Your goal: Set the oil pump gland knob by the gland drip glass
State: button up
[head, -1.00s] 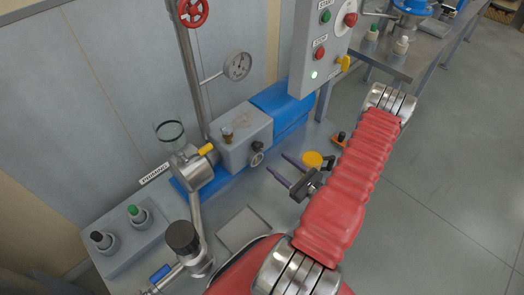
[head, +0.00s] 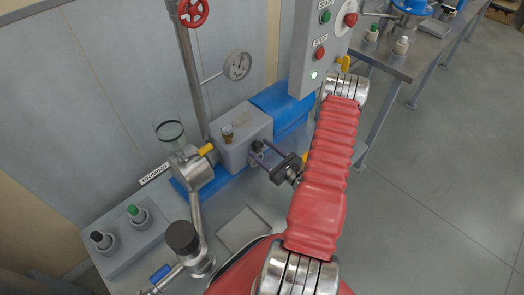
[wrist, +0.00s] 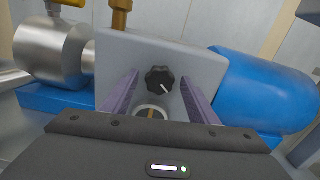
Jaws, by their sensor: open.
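The gland knob (wrist: 160,79) is a black lobed knob with a white pointer line on the front of the grey pump housing (head: 245,135). In the wrist view the pointer slants toward lower right. Below it a pale round cup, likely the drip glass (wrist: 151,112), is partly hidden by my gripper body. My gripper (head: 257,153) is open in front of the knob; in the wrist view its purple fingers (wrist: 160,100) stand left and right of the knob, with nothing held. In the head view the fingers partly cover the knob. I cannot tell how far they are from it.
A blue motor (head: 283,107) is right of the housing, a metal cylinder with a yellow handle (head: 206,149) left. A brass fitting (head: 227,133) stands on top. The control box (head: 321,45), pressure gauge (head: 237,65) and vertical pipe (head: 192,75) rise behind.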

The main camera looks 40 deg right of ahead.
jog(key=shift+c, duration=0.5)
jog(key=c, duration=0.9)
jog(key=shift+c, duration=0.2)
jog(key=shift+m, duration=0.4)
jog(key=m, duration=0.9)
jog(key=shift+d, duration=0.15)
jog(key=shift+f+m, duration=0.1)
jog(key=shift+m, duration=0.2)
jog(key=o, duration=1)
